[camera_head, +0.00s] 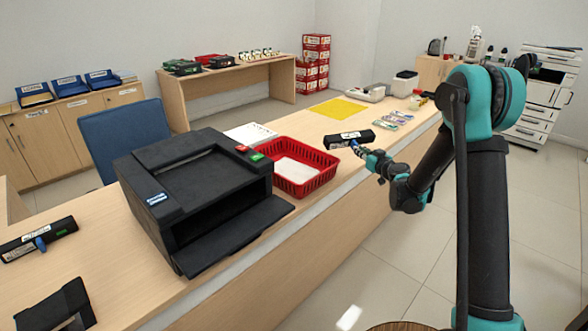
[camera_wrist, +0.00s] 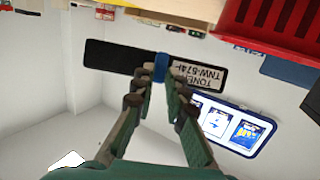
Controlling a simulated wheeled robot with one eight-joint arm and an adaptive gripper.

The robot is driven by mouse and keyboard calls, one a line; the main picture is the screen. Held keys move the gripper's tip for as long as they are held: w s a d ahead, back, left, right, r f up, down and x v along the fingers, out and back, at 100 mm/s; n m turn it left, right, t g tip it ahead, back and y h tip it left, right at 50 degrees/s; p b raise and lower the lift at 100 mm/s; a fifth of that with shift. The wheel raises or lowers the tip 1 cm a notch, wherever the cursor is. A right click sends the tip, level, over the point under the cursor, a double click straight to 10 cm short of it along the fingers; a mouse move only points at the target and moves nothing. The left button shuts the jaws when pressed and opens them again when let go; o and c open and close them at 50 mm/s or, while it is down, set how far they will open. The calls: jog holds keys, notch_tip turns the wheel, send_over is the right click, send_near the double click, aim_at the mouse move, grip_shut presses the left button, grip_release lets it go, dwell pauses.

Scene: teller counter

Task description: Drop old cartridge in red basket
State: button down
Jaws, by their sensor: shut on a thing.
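My gripper (camera_head: 361,151) is shut on the blue grip tab of a black toner cartridge (camera_head: 345,141) with a white label. In the wrist view the fingertips (camera_wrist: 161,75) pinch the tab, and the cartridge (camera_wrist: 112,57) spans crosswise beyond them. The red basket (camera_head: 321,183) stands on the counter beside the printer, with a white sheet inside. In the head view the cartridge appears off the basket's upper right edge, raised. The basket shows at the top right of the wrist view (camera_wrist: 231,22). Another black cartridge with a blue tab (camera_head: 60,230) lies at the left.
A black printer (camera_head: 185,200) with its front tray open stands left of the basket. A black piece (camera_head: 60,306) lies at the front left. A yellow mat (camera_head: 338,108) and small colored packs (camera_head: 393,120) lie farther along the counter. A blue chair (camera_head: 122,139) stands behind.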

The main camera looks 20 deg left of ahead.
jog(key=s+a+r+n+g+y, duration=0.2)
jog(key=s+a+n+g, duration=0.15)
jog(key=a, duration=0.55)
jog(key=s+a+r+n+g+y, duration=0.2)
jog(key=s+a+r+g+y, duration=0.15)
jog(key=a, duration=0.55)
notch_tip(320, 180, down, 7)
jog(key=s, duration=0.1)
jog(key=shift+a+r+h, duration=0.15)
jog(key=shift+r+h, duration=0.05)
jog(key=shift+h, duration=0.15)
jog(key=c, duration=1.5)
grip_release()
jog(key=shift+o, duration=0.2)
jog(key=v, duration=1.2)
jog(key=shift+s, duration=0.2)
jog(key=shift+t, duration=0.3)
